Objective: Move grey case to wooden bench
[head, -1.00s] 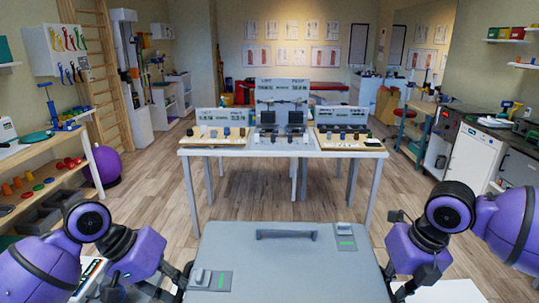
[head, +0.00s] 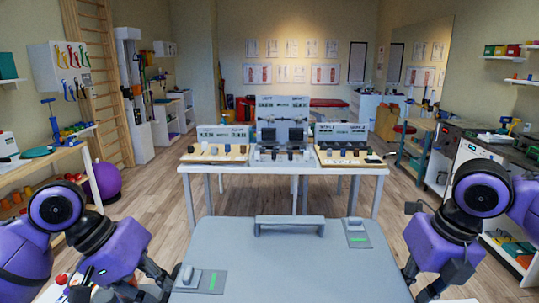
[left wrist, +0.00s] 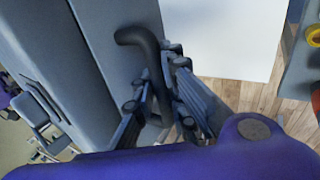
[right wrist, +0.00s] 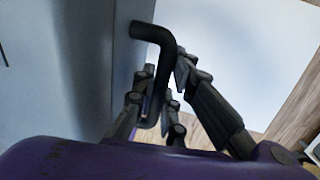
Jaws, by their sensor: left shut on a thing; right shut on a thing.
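The grey case (head: 290,265) is large and flat-topped, in front of me at the bottom of the head view. It has a grip (head: 289,226) at its far edge and two latches with green marks. My left gripper (left wrist: 155,88) is shut on a dark bent side handle (left wrist: 140,38) of the case. My right gripper (right wrist: 160,82) is shut on the matching handle (right wrist: 150,32) on the other side. The case's underside is hidden.
A white table (head: 284,168) with wooden boards, small weights and signs stands beyond the case. Wooden shelving (head: 60,150) is on the left, with a purple ball (head: 105,181). White cabinets and a counter (head: 480,147) are on the right. Wooden floor (head: 165,205) is clear around the table.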

